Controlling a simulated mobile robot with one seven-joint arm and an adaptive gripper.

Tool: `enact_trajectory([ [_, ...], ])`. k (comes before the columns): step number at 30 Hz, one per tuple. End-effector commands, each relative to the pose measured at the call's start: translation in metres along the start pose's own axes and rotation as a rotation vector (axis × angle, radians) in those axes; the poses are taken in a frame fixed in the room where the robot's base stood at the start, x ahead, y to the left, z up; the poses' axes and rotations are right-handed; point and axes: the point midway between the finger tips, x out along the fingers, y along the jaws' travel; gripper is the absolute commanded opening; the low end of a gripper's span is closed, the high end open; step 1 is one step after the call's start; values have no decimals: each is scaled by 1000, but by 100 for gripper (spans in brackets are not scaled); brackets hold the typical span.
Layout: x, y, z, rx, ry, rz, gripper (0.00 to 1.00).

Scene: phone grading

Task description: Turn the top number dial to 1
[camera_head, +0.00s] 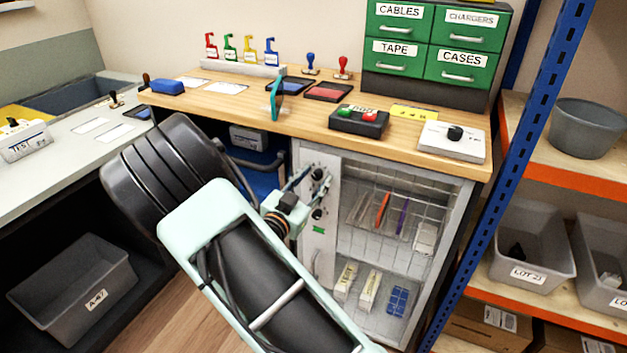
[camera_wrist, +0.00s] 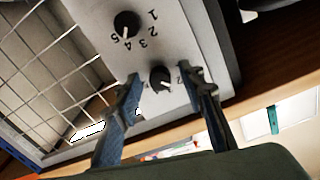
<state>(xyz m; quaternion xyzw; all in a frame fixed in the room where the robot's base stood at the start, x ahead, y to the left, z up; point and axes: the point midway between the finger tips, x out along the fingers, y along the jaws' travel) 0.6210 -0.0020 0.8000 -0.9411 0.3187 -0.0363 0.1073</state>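The top number dial (camera_head: 317,173) is a black knob on the white door panel (camera_head: 318,240) of the cabinet under the bench. In the wrist view, which looks upside down, the top dial (camera_wrist: 160,78) has a white pointer mark, with its numbers mostly hidden by the fingers. My gripper (camera_head: 316,180) is at the panel with its fingers apart. In the wrist view my gripper (camera_wrist: 163,82) has one finger on each side of the top dial; I cannot tell whether they touch it. A lower dial (camera_wrist: 127,24), numbered 1 to 5, is clear of the fingers.
The wooden bench top (camera_head: 400,137) overhangs just above the dials. A wire-fronted cabinet (camera_head: 395,215) beside the panel holds several items. A door handle (camera_head: 317,265) is lower on the panel. Blue shelving (camera_head: 510,170) stands to the right.

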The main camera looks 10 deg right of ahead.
Motion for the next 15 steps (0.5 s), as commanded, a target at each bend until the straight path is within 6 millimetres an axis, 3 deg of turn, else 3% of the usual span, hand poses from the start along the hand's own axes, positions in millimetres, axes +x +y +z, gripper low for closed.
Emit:
enact_trajectory([
  [2,0,0,0,0,0,0,37],
  [12,0,0,0,0,0,0,0],
  [15,-1,0,0,-1,0,0,0],
])
